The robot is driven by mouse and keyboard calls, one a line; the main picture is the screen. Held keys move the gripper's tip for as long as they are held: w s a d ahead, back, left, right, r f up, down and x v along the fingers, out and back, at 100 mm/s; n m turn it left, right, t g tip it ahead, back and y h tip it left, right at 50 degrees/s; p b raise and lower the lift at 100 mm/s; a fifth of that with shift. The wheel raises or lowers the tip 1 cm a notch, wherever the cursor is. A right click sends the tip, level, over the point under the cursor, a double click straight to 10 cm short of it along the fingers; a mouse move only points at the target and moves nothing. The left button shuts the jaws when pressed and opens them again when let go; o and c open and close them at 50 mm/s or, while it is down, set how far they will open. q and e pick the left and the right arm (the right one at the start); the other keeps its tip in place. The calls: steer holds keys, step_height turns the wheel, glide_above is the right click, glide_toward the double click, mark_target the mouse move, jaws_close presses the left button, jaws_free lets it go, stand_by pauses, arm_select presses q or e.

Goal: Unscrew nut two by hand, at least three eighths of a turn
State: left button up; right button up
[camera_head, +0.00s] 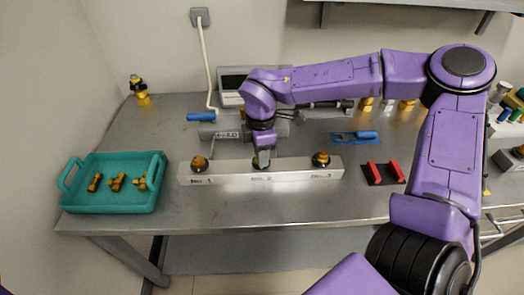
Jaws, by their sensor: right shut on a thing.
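A long pale block (225,173) lies along the front of the grey table. It has several labelled positions marked 1, 2 and 3. A brass nut (199,163) sits at position 1 on the left and another brass nut (320,159) sits at position 3 on the right. My right gripper (262,160) points down over the middle position and is shut on nut two. The gripper hides most of that nut; only a dark and brass edge shows beneath the fingers. My left gripper is not in view.
A teal tray (110,205) with 3 brass fittings stands at the left. A red holder (384,172) and a blue-handled tool on a blue mat (354,138) lie right of the block. A grey device (229,131) stands behind it. The table's front edge (260,226) is clear.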

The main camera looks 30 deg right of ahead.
steer(key=n+p, duration=0.1)
steer(key=n, duration=0.3)
steer(key=shift+r, duration=0.15)
steer(key=n+p, duration=0.1)
steer(key=n, duration=0.1)
steer(key=shift+n+p, duration=0.3)
steer(key=shift+p, duration=0.05)
steer(key=n+p, duration=0.3)
steer(key=n, duration=0.3)
steer(key=shift+s+n+p, duration=0.1)
steer(key=shift+n+p, duration=0.2)
steer(key=n+p, duration=0.2)
steer(key=n, duration=0.1)
steer(key=n+p, duration=0.2)
steer(key=n, duration=0.2)
steer(key=shift+s+p, duration=0.1)
steer(key=shift+p, duration=0.2)
steer(key=n+p, duration=0.1)
steer(key=n, duration=0.1)
steer(key=shift+n+p, duration=0.35)
steer(key=shift+n, duration=0.05)
steer(key=shift+f+n+p, duration=0.2)
steer(key=shift+n+p, duration=0.5)
steer(key=shift+n, duration=0.7)
